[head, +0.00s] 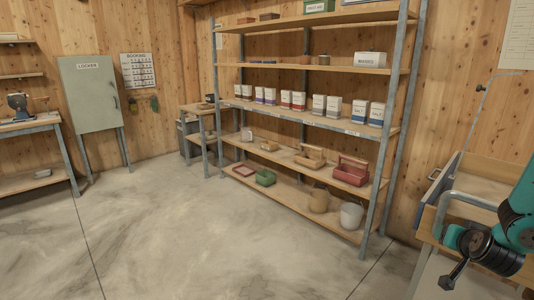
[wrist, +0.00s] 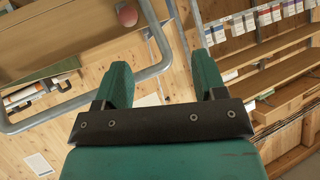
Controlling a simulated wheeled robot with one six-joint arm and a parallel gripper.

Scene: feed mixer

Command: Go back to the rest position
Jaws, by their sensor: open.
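My gripper (wrist: 161,78) shows in the wrist view with its two green fingers spread wide apart. Nothing is between the fingers, only the wooden wall and a metal tube behind them. In the head view, part of my teal and black arm is at the lower right edge, beside a wooden bench with a grey tube frame (head: 468,198). In the wrist view, a bent grey tube (wrist: 158,38) passes close to the fingers in the picture; I cannot tell the gap.
A tall shelf (head: 310,125) holds boxes, baskets and pots along the wall. A green locker (head: 90,95) stands at the left, near a workbench (head: 30,125). The concrete floor (head: 190,235) in the middle is clear. A reddish round thing (wrist: 127,15) shows in the wrist view.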

